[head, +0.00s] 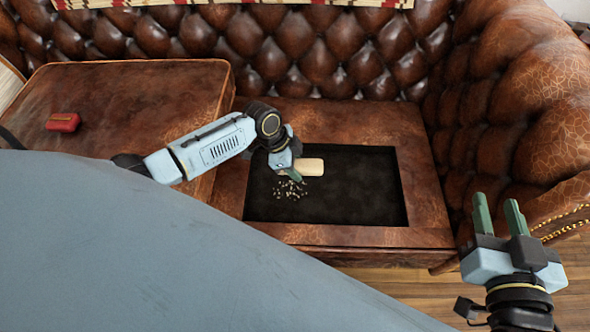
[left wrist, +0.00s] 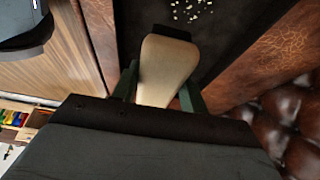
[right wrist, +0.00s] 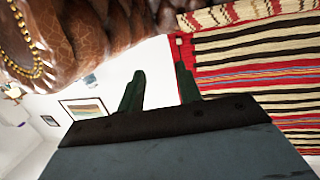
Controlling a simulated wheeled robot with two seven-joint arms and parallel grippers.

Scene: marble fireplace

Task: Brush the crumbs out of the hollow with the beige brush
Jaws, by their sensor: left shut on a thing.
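The hollow (head: 360,190) is a dark rectangular recess in the brown leather sofa seat. Pale crumbs (head: 290,188) lie in a loose cluster in its left part. They also show at the top of the left wrist view (left wrist: 190,9). My left gripper (head: 290,172) is over the hollow, just above the crumbs in the picture, shut on the beige brush (head: 310,167). In the left wrist view the brush (left wrist: 165,68) sits between the fingers, with a dark end pointing toward the crumbs. My right gripper (head: 498,218) is open and empty, to the right of the hollow near the armrest.
A raised leather cushion (head: 130,100) stands left of the hollow, with a small red object (head: 63,122) on it. The tufted backrest (head: 290,45) rises behind and the armrest (head: 520,110) on the right. Wooden floor (head: 400,290) shows in front.

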